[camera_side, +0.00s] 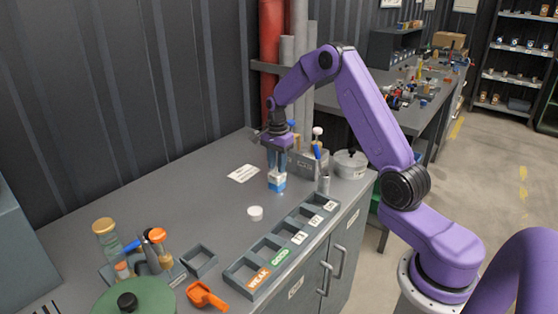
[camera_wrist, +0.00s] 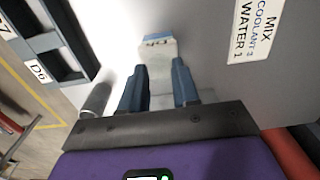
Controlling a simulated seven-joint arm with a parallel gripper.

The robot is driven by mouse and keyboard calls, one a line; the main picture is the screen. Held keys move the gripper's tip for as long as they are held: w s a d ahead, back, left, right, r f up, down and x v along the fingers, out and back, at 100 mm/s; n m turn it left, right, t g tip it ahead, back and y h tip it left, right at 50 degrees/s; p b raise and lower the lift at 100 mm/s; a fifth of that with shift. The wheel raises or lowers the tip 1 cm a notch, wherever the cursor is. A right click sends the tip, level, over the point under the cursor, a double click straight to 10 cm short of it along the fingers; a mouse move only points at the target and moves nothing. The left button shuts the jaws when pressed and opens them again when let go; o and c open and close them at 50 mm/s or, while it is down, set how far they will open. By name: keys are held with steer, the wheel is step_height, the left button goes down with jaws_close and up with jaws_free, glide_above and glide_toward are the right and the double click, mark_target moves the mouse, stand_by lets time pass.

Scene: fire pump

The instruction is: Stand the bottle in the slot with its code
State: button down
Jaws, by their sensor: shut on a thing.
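The bottle (camera_side: 277,183), white with blue bands, is upright below my gripper (camera_side: 278,166) in the side view. In the wrist view the bottle (camera_wrist: 158,50) lies between the two blue fingers (camera_wrist: 160,88), which are shut on it. I cannot tell whether its base touches the bench, and its code is not readable. The slotted grey rack (camera_side: 299,238) is to the right of and nearer than the bottle. Its row of slots bears an orange WEAK label, a green GOOD label and number labels. The wrist view shows a D6 label (camera_wrist: 39,70) on the rack.
A white cap (camera_side: 255,213) lies between bottle and rack. A grey cylinder (camera_side: 323,184) stands by the rack's far end. A mix card (camera_side: 243,173) lies left of the bottle.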

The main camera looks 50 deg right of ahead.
steer(key=s+a, duration=0.2)
steer(key=a, duration=0.5)
stand_by(0.3)
steer(key=c, duration=0.8)
jaws_free()
steer(key=shift+o, duration=0.2)
step_height(320, 180, up, 17)
steer(key=shift+r, duration=0.2)
